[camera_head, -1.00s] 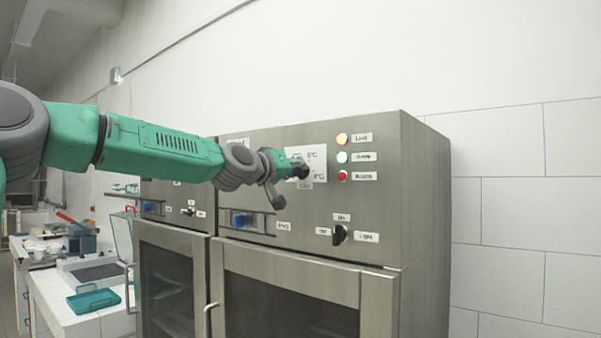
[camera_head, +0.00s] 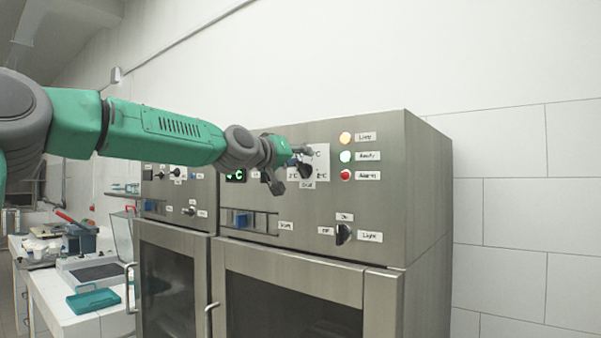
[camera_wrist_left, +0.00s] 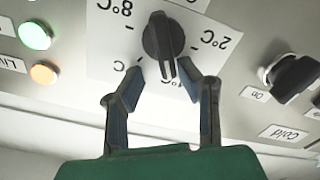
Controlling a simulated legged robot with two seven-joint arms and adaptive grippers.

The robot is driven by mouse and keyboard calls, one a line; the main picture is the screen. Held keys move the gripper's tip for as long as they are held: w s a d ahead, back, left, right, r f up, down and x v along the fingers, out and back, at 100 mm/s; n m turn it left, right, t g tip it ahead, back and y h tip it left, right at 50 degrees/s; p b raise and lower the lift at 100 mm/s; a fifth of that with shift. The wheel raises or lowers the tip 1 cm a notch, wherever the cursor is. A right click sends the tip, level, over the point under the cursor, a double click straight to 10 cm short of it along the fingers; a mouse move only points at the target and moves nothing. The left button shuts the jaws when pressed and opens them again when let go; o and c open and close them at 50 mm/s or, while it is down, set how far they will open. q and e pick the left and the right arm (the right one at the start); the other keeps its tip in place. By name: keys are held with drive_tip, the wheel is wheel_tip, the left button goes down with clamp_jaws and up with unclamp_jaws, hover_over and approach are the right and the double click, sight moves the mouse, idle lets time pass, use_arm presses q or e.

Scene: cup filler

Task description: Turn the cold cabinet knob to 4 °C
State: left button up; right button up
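The cold cabinet knob (camera_head: 305,171) is black, on a white dial plate on the steel cabinet front. In the left wrist view the knob (camera_wrist_left: 163,38) appears upside down, its pointer aimed down in the picture. The 8°C and 2°C marks are readable; the label right of the pointer tip is partly hidden by a finger. My left gripper (camera_head: 291,168) is at the dial, just left of the knob. In the wrist view its fingers (camera_wrist_left: 172,76) are spread, one on each side of the pointer's end, with gaps visible. My right gripper is not in view.
Indicator lamps (camera_head: 345,156) sit right of the dial. A black light knob (camera_head: 343,234) is below. A second cabinet (camera_head: 177,205) and a counter with a teal tray (camera_head: 93,300) stand at left.

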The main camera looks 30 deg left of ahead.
sight(306, 132)
use_arm(q)
drive_tip(key=r, duration=0.4)
drive_tip(key=d+r, duration=0.1)
drive_tip(key=r, duration=0.1)
drive_tip(key=shift+r, duration=0.35)
drive_tip(key=shift+a, duration=0.15)
drive_tip(key=shift+a, duration=0.25)
drive_tip(key=shift+d+f, duration=0.1)
